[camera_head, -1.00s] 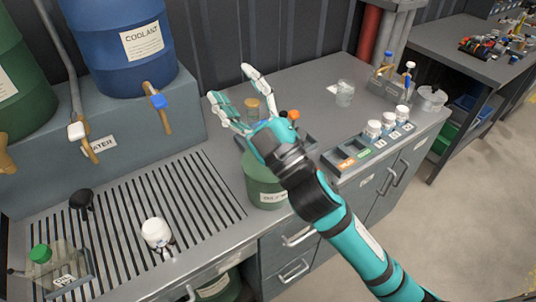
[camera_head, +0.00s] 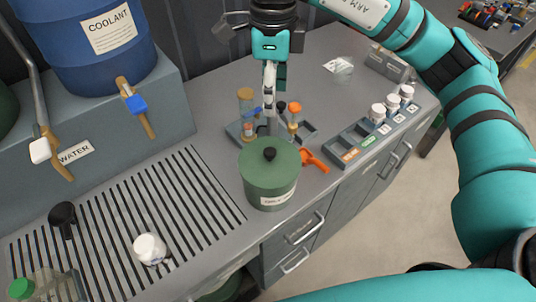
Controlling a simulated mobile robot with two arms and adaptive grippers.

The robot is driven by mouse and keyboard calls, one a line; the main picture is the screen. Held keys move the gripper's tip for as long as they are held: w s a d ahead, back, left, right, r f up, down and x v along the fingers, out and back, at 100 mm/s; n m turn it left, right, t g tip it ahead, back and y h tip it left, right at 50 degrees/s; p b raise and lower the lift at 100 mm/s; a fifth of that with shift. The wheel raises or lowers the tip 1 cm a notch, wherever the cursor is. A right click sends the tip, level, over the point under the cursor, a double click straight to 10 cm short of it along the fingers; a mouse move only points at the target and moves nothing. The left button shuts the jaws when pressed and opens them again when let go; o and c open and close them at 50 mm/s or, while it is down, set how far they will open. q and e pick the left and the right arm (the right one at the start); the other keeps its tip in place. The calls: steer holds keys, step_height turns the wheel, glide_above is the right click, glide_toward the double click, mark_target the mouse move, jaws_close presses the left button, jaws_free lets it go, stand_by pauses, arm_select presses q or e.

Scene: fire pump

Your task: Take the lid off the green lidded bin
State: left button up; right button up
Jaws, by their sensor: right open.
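The green lidded bin (camera_head: 270,190) stands upright on the grey counter, just right of the slatted drain. Its green lid (camera_head: 252,160) is on, with a black knob (camera_head: 269,153) on top. My right gripper (camera_head: 269,108) points down above and behind the bin in the picture. It is open and empty, seen edge-on, so the gap between its fingers hardly shows. Its fingertips look apart from the knob. My left gripper is not in view.
A rack with small amber and orange-topped items (camera_head: 295,110) stands close behind the bin. An orange piece (camera_head: 314,161) lies at its right. A tray of white-capped bottles (camera_head: 377,113) is further right. The blue coolant barrel (camera_head: 100,45) is at the upper left.

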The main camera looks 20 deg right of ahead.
steer(key=p, duration=0.2)
glide_above(270, 150)
steer(key=f, duration=1)
steer(key=shift+w+d, duration=0.15)
steer(key=shift+d, duration=0.05)
steer(key=shift+f, duration=0.5)
steer(key=shift+a+f+p, duration=0.1)
steer(key=shift+f+p, duration=0.25)
steer(key=shift+p, duration=0.1)
steer(key=f, duration=0.1)
steer(key=f+p, duration=0.2)
steer(key=shift+s+a+f, duration=0.1)
steer(key=shift+s+f, duration=0.15)
steer(key=shift+f, duration=0.5)
steer(key=shift+w, duration=0.1)
jaws_close()
